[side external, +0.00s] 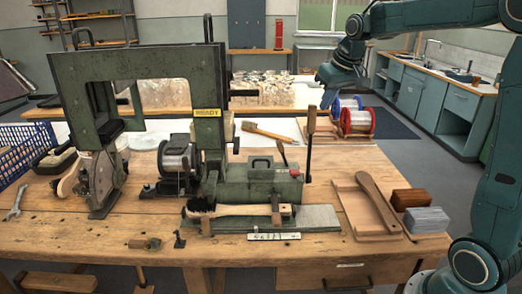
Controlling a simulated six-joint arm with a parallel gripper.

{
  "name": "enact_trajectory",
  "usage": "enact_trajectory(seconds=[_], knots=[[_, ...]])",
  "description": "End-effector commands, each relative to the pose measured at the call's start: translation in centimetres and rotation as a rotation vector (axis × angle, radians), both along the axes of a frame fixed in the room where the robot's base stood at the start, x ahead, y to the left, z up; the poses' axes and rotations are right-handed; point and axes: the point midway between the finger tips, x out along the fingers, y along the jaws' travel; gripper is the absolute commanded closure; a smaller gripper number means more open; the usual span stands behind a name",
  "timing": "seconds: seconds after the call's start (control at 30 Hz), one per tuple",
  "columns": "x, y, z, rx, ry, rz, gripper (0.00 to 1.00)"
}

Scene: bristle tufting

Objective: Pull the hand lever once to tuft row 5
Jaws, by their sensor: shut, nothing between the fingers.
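The green tufting machine (262,187) stands on the wooden workbench, with a yellow label reading READY (207,113) on its column. The hand lever (311,122) stands close to upright at the machine's right end, with a wooden grip on a thin rod. A wooden brush (250,210) lies along the machine's front, with dark bristles at its left end. Its rows are too small to tell apart. My gripper (325,103) is shut and empty, pointing down just right of and above the lever's grip. I cannot tell the gap in depth between them.
A wooden tray (350,202) with a brush-shaped piece lies right of the machine, beside brown and grey blocks (425,220). Red and blue spools (356,121) stand behind the lever. A white strip with markings (273,236) lies at the front. A blue crate (25,150) is at left.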

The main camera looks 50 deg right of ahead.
Motion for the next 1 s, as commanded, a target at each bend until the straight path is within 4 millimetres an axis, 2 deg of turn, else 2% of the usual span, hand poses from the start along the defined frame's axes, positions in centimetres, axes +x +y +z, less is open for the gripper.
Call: enact_trajectory(seconds=[1.0], knots=[[0.0,0.0,5.8,0.000,-0.002,-0.001,1.00]])
